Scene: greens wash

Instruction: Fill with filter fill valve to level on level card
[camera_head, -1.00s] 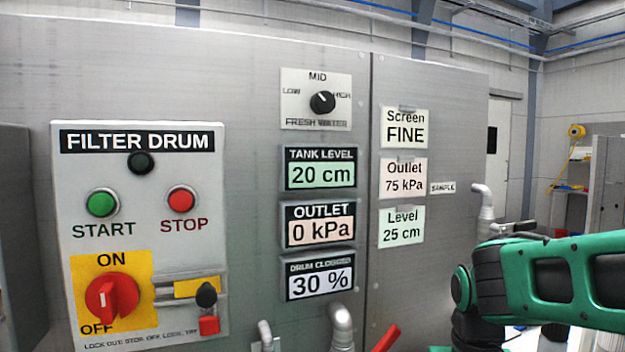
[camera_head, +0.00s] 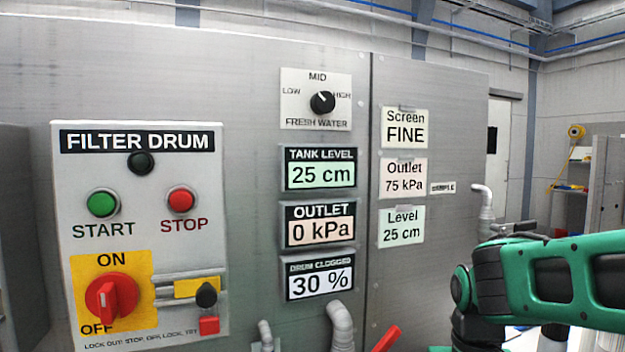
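The tank level display (camera_head: 320,169) on the grey panel reads 25 cm. The green level card (camera_head: 403,227), to its right, also reads 25 cm. A red handle (camera_head: 386,339) shows at the bottom edge, partly cut off; I cannot tell whether it is the fill valve's. My green arm reaches in from the right and bends down out of the picture. My gripper is not in view, so its state and what it touches are hidden.
The outlet display (camera_head: 319,226) reads 0 kPa and the drum clogged display (camera_head: 319,276) reads 30 %. The filter drum control box (camera_head: 146,235) is at the left, its red switch (camera_head: 112,298) beside OFF. Grey pipes (camera_head: 339,327) rise at the bottom.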

